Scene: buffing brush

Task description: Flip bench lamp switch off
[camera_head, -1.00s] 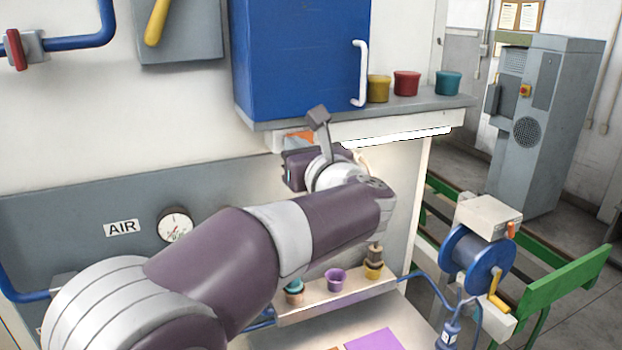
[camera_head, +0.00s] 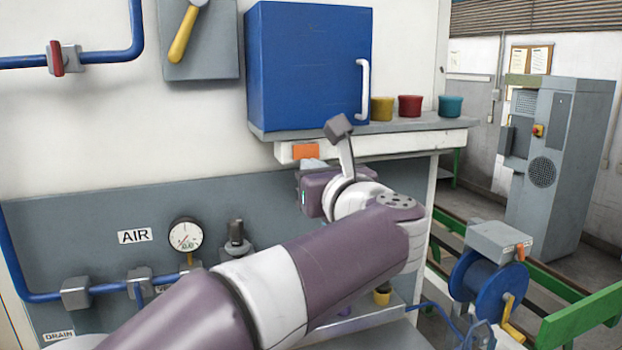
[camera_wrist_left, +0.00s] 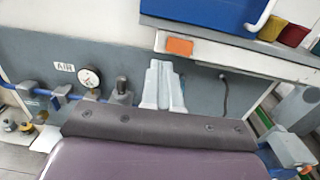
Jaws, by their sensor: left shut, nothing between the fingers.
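The bench lamp (camera_head: 400,143) is a long white housing under the shelf. Its orange switch (camera_head: 306,151) is at the left end of the front face, and it also shows in the wrist view (camera_wrist_left: 179,46). No bright strip shows under the lamp. My left gripper (camera_head: 309,164) is just below the switch, partly hidden by my own wrist. In the wrist view its pale fingers (camera_wrist_left: 160,63) are together and empty, with the tips a little below and left of the switch. I cannot tell whether they touch the lamp. My right gripper is not in view.
A blue cabinet (camera_head: 308,65) and several coloured cups stand on the shelf (camera_head: 455,127) above the lamp. A pressure gauge (camera_head: 185,235) and blue air pipes are on the wall to the left. A blue hose reel (camera_head: 488,285) stands at the right.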

